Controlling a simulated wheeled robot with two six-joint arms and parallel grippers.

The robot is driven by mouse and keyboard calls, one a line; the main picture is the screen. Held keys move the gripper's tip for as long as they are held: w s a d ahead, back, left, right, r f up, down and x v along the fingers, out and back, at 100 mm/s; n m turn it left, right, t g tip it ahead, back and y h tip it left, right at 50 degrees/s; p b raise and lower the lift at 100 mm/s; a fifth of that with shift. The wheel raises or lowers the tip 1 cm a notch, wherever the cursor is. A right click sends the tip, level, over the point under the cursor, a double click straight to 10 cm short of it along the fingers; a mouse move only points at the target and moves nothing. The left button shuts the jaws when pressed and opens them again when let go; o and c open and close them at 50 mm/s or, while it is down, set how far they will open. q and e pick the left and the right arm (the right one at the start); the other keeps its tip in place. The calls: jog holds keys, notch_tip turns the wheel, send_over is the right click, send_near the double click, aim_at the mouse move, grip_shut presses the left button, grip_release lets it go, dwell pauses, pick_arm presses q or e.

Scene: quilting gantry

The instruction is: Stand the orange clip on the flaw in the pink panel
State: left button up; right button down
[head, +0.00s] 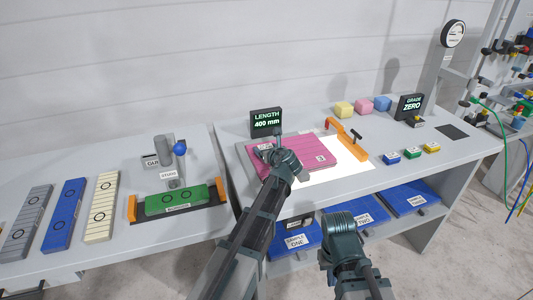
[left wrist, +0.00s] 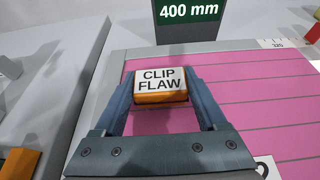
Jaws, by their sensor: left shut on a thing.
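The orange clip (left wrist: 160,88), with a white top reading CLIP FLAW, is between the fingers of my left gripper (left wrist: 165,92) in the left wrist view. In the head view my left gripper (head: 268,149) is over the left part of the pink panel (head: 310,147) and largely covers the clip. The panel lies flat with dark lines across it; it fills the right of the left wrist view (left wrist: 265,105). I cannot tell whether the clip touches it. I cannot make out the flaw. My right gripper (head: 341,222) is low in front of the bench; its fingers are unclear.
A LENGTH 400 mm display (head: 266,122) stands behind the panel. An orange-ended bar (head: 347,138) lies at its right. A green strip (head: 176,199) lies in a tray at left. Blue trays (head: 293,239) are below.

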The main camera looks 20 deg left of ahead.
pick_arm(q)
jog(key=shift+f, duration=0.1)
jog(key=o, duration=1.3)
jog(key=shift+r, duration=0.35)
jog(key=p+v, duration=0.4)
jog(key=v, duration=0.6)
jog(key=shift+s+d, duration=0.1)
jog(key=shift+s, duration=0.15)
jog(key=shift+s+d+r+p, duration=0.2)
jog(key=shift+s+d+p, duration=0.2)
jog(key=shift+s, duration=0.15)
